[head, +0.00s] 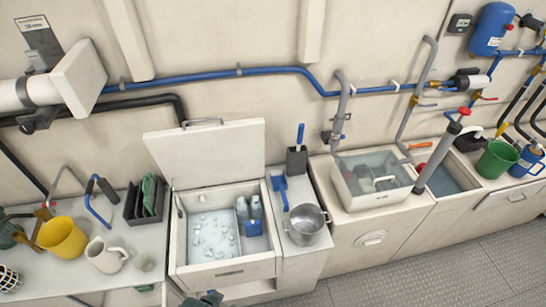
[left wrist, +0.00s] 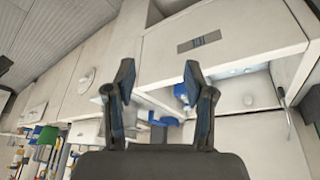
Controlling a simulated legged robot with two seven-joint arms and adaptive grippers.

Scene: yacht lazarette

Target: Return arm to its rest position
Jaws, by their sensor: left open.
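My left gripper (head: 205,299) shows at the bottom edge of the head view, in front of the open ice box (head: 222,270). Only its tip region shows there. In the left wrist view my left gripper (left wrist: 160,92) has its two fingers spread apart with nothing between them. The white front of the ice box (left wrist: 240,28) lies beyond the fingers, with a dark label on it. My right gripper is in neither view.
The ice box lid (head: 208,152) stands raised. To the right are a metal pot (head: 305,225), a blue scoop (head: 280,190) and a sink (head: 375,180). To the left are a yellow bucket (head: 62,237) and a white jug (head: 105,256). The grated floor (head: 450,270) is clear.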

